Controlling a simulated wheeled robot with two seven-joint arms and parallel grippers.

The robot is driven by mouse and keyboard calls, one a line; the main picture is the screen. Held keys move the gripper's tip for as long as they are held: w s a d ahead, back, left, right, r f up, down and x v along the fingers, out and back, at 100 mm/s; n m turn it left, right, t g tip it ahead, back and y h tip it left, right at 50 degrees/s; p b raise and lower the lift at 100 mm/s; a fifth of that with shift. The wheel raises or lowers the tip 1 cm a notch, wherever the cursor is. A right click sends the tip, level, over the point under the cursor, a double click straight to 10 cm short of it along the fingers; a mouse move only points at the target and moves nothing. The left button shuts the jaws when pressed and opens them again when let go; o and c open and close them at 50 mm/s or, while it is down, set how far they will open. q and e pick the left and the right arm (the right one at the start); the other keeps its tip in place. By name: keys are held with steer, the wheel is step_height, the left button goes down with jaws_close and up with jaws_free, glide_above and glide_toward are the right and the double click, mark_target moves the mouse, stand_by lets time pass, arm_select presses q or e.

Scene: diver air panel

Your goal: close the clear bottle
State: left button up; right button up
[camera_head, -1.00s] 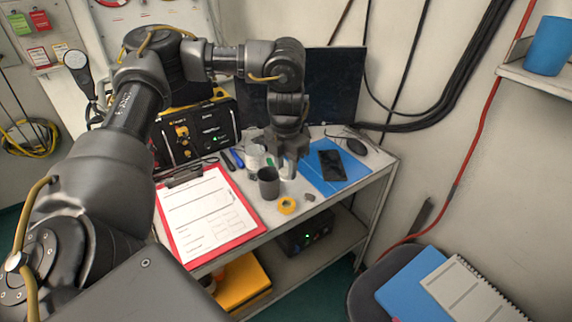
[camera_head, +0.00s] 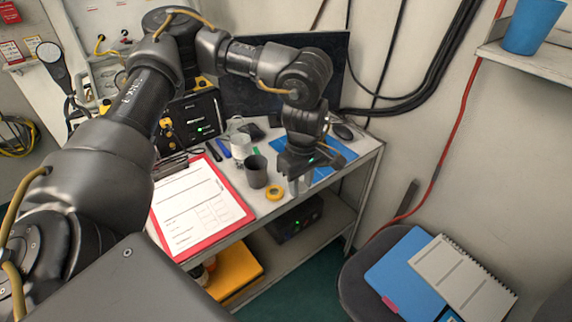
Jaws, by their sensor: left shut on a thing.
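My left gripper (camera_head: 300,182) is over the right part of the table, its fingers pointing down, just right of the yellow tape roll. It is shut on a small pale thing (camera_head: 293,187), mostly hidden by the fingers. I cannot tell whether this is the clear bottle or its cap. I cannot make out a clear bottle for certain elsewhere on the table. My right gripper is not in view.
A red clipboard (camera_head: 245,213) lies further left. A blue folder (camera_head: 372,146) and black mouse (camera_head: 342,131) are behind. A monitor (camera_head: 240,85) stands at the back.

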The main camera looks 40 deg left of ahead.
arm_select(q)
steer(key=shift+s+d+f+m, duration=0.2)
steer(key=shift+s+d+m, duration=0.35)
steer(key=shift+m, duration=1)
steer(key=shift+s+d+f+m, duration=0.2)
steer(key=shift+d+m, duration=0.65)
steer(key=shift+m, duration=0.75)
steer(key=shift+s+d+f+m, duration=0.15)
steer(key=shift+s+d+m, duration=0.4)
steer(key=shift+m, duration=1)
steer(key=shift+w+d, duration=0.1)
steer(key=shift+w, duration=0.05)
